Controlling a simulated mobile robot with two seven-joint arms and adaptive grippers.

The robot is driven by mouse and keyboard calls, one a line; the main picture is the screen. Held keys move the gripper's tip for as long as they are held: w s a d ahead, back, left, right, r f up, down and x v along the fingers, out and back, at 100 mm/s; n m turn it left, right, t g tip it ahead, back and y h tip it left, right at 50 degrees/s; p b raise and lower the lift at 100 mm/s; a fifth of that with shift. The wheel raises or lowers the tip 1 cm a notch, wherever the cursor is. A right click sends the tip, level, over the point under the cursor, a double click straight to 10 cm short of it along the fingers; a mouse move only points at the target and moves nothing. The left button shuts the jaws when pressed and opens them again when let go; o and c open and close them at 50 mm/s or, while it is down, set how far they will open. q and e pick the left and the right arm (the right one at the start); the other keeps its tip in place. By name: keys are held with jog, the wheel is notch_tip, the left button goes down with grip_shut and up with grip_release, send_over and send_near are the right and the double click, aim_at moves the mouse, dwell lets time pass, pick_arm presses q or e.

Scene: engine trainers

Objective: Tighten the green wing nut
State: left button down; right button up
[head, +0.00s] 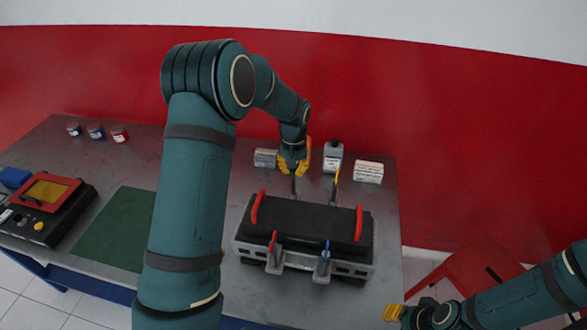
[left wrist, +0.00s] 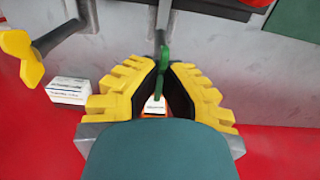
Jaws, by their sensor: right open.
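The green wing nut (left wrist: 164,58) shows in the left wrist view, nearly edge-on, on a grey rod at the far side of the engine block. My left gripper (left wrist: 163,68) is around it, its yellow-backed fingers closing in on both sides at the tips. In the head view my left gripper (head: 292,172) points down behind the engine block (head: 305,227), where the wing nut is hidden. A yellow wing nut (head: 336,176) stands to its right; red (head: 272,240) and blue (head: 326,250) ones are at the front. My right gripper (head: 393,313) is open and empty at lower right.
Two red handles (head: 257,207) (head: 358,223) stand on the black cover. Behind are a grey bottle (head: 333,157) and white boxes (head: 368,172) (head: 265,158). A green mat (head: 115,230) and a tester (head: 42,210) lie left. A red chair (head: 475,275) is at right.

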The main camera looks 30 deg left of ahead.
pick_arm(q)
jog(key=c, duration=1.1)
grip_release()
jog(key=shift+c, duration=0.2)
notch_tip(320, 180, up, 12)
